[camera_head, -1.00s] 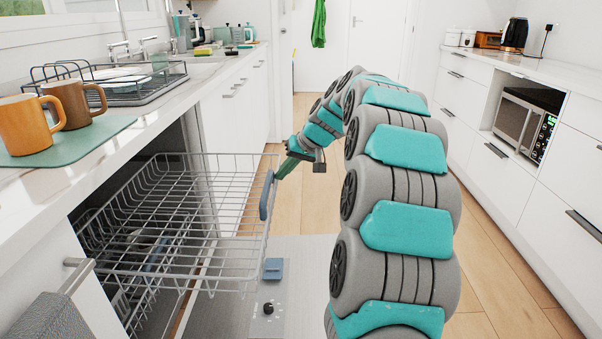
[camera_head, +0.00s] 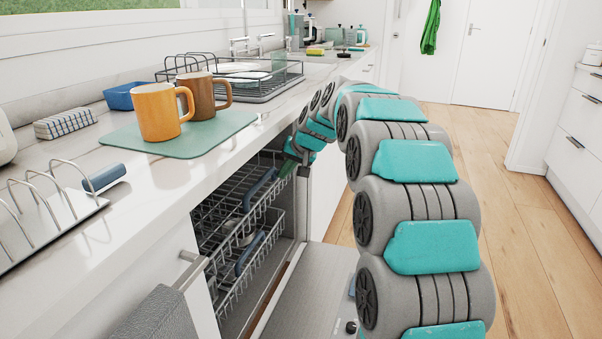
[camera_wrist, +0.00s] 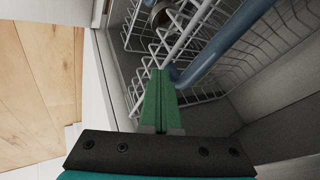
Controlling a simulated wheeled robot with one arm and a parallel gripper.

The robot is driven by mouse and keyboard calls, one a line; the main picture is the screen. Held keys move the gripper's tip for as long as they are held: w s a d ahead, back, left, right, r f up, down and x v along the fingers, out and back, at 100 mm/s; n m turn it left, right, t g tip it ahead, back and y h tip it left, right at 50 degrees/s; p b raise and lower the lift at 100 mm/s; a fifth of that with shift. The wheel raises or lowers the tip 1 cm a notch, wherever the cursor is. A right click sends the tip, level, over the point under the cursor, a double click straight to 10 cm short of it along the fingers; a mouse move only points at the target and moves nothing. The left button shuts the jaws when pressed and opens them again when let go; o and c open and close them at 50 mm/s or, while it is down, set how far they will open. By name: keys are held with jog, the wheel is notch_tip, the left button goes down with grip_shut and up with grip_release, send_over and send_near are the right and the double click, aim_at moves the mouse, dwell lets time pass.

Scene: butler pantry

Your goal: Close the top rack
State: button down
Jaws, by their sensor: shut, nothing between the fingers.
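The top rack (camera_head: 228,200) is a grey wire rack inside the dishwasher under the counter, with a blue handle (camera_head: 262,187) on its front. It sits mostly or fully within the opening; the arm and counter hide part of it. My gripper (camera_head: 287,168) has green fingers pressed together and empty, at the far end of the rack's front. In the wrist view, the fingers (camera_wrist: 158,85) are beside the rack's front wires and the end of the blue handle (camera_wrist: 225,45). I cannot tell whether they touch.
The dishwasher door (camera_head: 305,290) lies folded down. The lower rack, with its own blue handle (camera_head: 250,253), is below. On the counter, an orange mug (camera_head: 158,112) and a brown mug (camera_head: 202,98) stand on a green mat. Open wooden floor (camera_head: 520,240) lies to the right.

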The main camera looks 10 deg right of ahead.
jog(key=shift+w+a, duration=0.4)
jog(key=shift+a, duration=0.15)
jog(key=shift+d, duration=0.1)
